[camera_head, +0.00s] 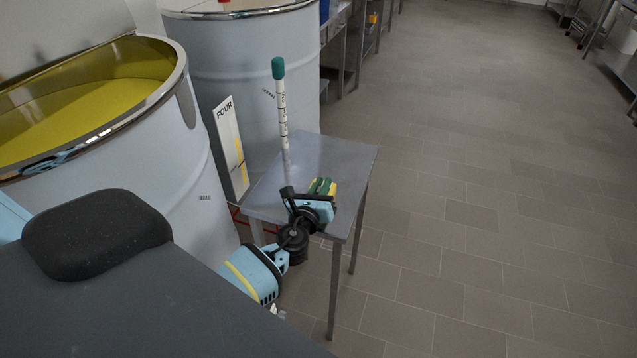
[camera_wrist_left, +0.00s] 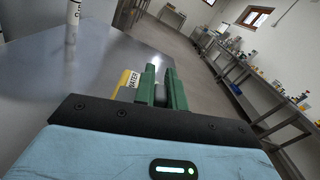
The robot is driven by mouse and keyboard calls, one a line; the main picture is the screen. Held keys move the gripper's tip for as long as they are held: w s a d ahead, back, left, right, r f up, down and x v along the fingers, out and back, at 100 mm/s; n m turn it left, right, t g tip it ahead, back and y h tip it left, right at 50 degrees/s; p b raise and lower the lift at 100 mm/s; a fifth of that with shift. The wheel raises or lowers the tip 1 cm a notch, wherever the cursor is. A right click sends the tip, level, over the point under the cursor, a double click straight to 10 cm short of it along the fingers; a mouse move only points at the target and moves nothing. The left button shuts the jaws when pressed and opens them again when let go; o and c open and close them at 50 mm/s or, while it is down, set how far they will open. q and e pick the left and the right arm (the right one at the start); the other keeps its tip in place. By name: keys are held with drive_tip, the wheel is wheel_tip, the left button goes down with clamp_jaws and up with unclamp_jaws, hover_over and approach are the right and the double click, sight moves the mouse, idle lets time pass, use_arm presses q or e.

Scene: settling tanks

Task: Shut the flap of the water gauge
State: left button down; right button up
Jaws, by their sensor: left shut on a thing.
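The water gauge shows as a small yellow box with a white label reading "WATER" in the left wrist view (camera_wrist_left: 128,83), at the table. In the head view only a little of its yellow (camera_head: 331,189) shows beyond my left gripper (camera_head: 321,186). My left gripper has green fingers, which also show in the left wrist view (camera_wrist_left: 162,88). They are shut on a dark grey part (camera_wrist_left: 160,94), which seems to belong to the gauge. Most of the gauge is hidden, and I cannot tell how far the flap is open. My right gripper is not in view.
A small steel table (camera_head: 335,155) bears the gauge. A white marked rod with a green top (camera_head: 281,110) stands upright at its left part. A tank of yellow liquid (camera_head: 180,150), a board marked "FOUR" (camera_head: 229,145) and another tank (camera_head: 250,60) stand left and behind. Floor at right is clear.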

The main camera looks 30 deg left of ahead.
use_arm(q)
drive_tip(key=shift+w+d+f+m, duration=0.1)
drive_tip(key=shift+d+f+m, duration=0.1)
drive_tip(key=shift+m, duration=0.4)
drive_tip(key=shift+d+f+m, duration=0.1)
drive_tip(key=shift+f+m, duration=0.05)
drive_tip(key=shift+m, duration=0.45)
drive_tip(key=shift+f+m, duration=0.15)
drive_tip(key=shift+m, duration=0.25)
drive_tip(key=c, duration=1.4)
unclamp_jaws()
drive_tip(key=shift+c, duration=0.2)
